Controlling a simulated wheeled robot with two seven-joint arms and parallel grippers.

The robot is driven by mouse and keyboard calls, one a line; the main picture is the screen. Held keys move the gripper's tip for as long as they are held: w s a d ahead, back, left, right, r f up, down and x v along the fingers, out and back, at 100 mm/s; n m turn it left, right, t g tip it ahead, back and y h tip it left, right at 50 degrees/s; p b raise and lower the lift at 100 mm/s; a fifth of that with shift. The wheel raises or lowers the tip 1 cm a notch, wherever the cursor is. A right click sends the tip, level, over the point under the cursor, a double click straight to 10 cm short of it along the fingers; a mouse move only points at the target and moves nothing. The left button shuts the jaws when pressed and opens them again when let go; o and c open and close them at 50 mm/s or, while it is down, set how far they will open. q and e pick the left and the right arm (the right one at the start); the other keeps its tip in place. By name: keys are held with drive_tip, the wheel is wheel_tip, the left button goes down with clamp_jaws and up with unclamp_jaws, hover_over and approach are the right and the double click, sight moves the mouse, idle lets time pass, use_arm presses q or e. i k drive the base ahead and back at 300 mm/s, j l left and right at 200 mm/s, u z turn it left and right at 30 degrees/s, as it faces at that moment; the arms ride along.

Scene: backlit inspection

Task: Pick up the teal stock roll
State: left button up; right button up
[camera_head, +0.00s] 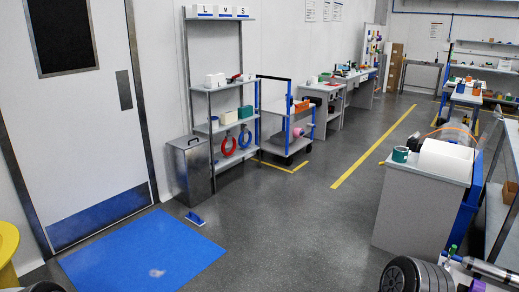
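A small teal item (400,154) stands on the left end of the white-topped bench at the right. It looks like a short cylinder or cup with a pale mark; it is too small to tell whether it is the stock roll. A green-teal box (245,112) sits on the middle shelf of the rack by the wall. Neither of my grippers can be made out in the head view. Nothing is seen touching the teal item.
A white rounded block (445,160) lies beside the teal item on the bench (415,215). A blue mat (145,255) lies before the door, with a small blue-and-white object (195,218) near it. The central grey floor is clear.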

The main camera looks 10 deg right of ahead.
sight(400, 154)
drive_tip(key=i+z, duration=0.15)
drive_tip(key=i, duration=0.4)
drive_tip(key=i+j+z, duration=0.15)
drive_tip(key=i, duration=0.4)
drive_tip(key=i+j+z, duration=0.15)
drive_tip(key=i, duration=0.4)
drive_tip(key=i+z, duration=0.45)
drive_tip(key=i+j+z, duration=0.15)
drive_tip(key=i+z, duration=0.25)
drive_tip(key=i+j+z, duration=1.5)
drive_tip(key=j+z, duration=0.25)
drive_tip(key=j, duration=0.3)
drive_tip(key=i+j+z, duration=0.1)
drive_tip(key=j+z, duration=0.35)
drive_tip(key=j, duration=0.2)
drive_tip(key=j+z, duration=0.4)
drive_tip(key=j, duration=0.3)
